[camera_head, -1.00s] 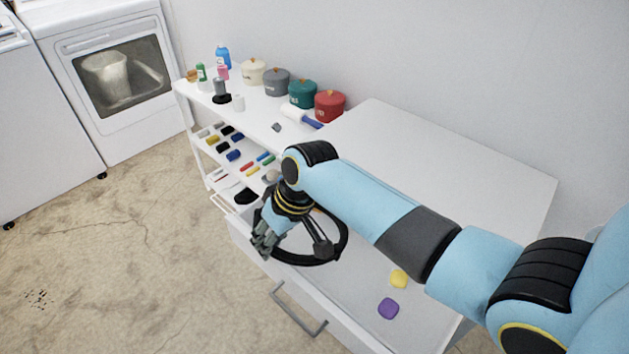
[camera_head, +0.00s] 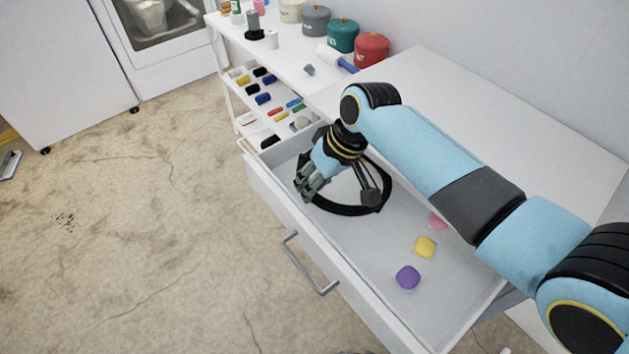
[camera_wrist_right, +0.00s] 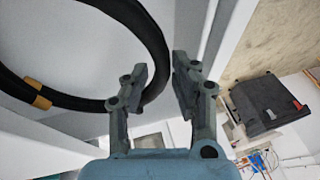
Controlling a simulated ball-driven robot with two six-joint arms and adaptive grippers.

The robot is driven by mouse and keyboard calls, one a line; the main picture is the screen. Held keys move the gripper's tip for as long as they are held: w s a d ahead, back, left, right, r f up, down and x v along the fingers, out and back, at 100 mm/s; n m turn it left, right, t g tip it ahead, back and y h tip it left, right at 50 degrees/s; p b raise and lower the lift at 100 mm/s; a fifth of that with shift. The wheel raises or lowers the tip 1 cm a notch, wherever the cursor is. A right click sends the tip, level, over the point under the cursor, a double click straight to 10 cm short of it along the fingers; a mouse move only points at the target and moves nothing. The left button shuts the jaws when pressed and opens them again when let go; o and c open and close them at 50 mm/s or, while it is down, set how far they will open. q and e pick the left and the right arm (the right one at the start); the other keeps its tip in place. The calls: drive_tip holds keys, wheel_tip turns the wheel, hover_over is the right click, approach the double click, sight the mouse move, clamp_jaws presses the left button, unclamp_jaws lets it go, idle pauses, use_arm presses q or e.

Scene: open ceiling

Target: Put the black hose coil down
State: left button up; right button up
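The black hose coil (camera_head: 350,210) is a dark ring in the open white drawer (camera_head: 330,245), apparently lying on its floor. In the right wrist view the coil (camera_wrist_right: 150,40) fills the upper left, with a tan band around it. My right gripper (camera_head: 308,188) is over the drawer at the coil's left side. In the wrist view its fingers (camera_wrist_right: 172,85) stand apart with a gap between them. The coil runs behind the left finger, and nothing is clearly held. The far part of the coil is partly hidden by my right wrist. My left gripper is not in view.
A pink (camera_head: 438,221), a yellow (camera_head: 425,247) and a purple lump (camera_head: 407,278) lie in the drawer's near part. The white counter top (camera_head: 480,120) is bare. A white shelf (camera_head: 268,58) behind holds several canisters and small items. The floor at left is open.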

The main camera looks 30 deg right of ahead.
drive_tip(key=o, duration=0.3)
drive_tip(key=shift+o, duration=0.2)
drive_tip(key=shift+r, duration=0.2)
drive_tip(key=p+v, duration=0.2)
drive_tip(key=v, duration=1)
drive_tip(key=shift+a, duration=0.1)
